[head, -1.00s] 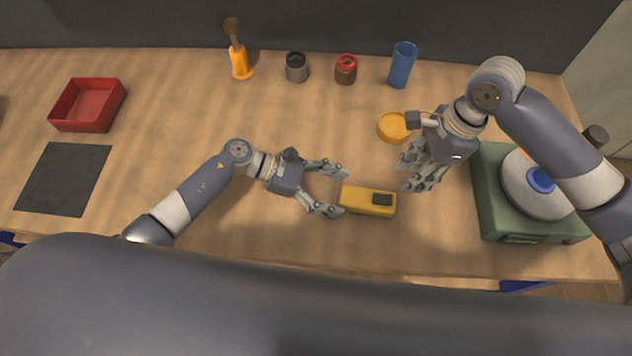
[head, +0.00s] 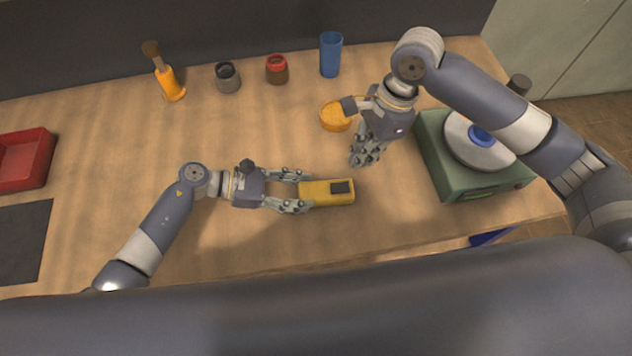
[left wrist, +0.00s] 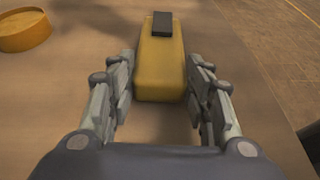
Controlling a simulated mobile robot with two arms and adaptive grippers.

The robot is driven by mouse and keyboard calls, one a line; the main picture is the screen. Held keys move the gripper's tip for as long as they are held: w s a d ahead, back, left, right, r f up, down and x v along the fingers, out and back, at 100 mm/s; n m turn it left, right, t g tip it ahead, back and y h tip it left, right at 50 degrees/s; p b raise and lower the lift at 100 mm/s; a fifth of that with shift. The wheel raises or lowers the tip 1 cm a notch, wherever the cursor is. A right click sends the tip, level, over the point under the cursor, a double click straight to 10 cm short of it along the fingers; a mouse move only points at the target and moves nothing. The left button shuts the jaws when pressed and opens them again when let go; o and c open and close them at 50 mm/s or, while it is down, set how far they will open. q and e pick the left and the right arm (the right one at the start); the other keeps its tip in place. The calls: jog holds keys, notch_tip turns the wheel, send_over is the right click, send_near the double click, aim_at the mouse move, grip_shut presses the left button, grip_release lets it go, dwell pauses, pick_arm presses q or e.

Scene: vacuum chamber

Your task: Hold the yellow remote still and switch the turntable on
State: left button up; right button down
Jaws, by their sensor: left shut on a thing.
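The yellow remote (head: 318,191) with a dark button lies on the table, its long side running left to right in the head view. My left gripper (head: 298,191) is shut on its left end. In the left wrist view the fingers (left wrist: 160,92) flank the near end of the remote (left wrist: 161,66), and the dark button (left wrist: 162,24) shows at its far end. My right gripper (head: 366,152) is above the table, behind and right of the remote, apart from it. Its fingers overlap in view. The green turntable (head: 470,187) with a grey platter and blue centre stands at the right, partly behind my right arm.
An orange round dish (head: 334,120) lies behind the remote. A red tray (head: 48,160) and dark mat (head: 22,243) are left.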

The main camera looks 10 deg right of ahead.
jog(key=d+r+n+y, duration=0.1)
jog(key=n, duration=1)
jog(key=d+r+n+y, duration=0.1)
jog(key=r+n+y, duration=0.1)
jog(key=n, duration=0.9)
jog(key=s+d+r+n+t+y, duration=0.1)
jog(key=n+y, duration=0.1)
jog(key=n, duration=0.9)
jog(key=shift+d+r, duration=0.15)
jog(key=shift+d, duration=0.1)
jog(key=shift+a, duration=0.1)
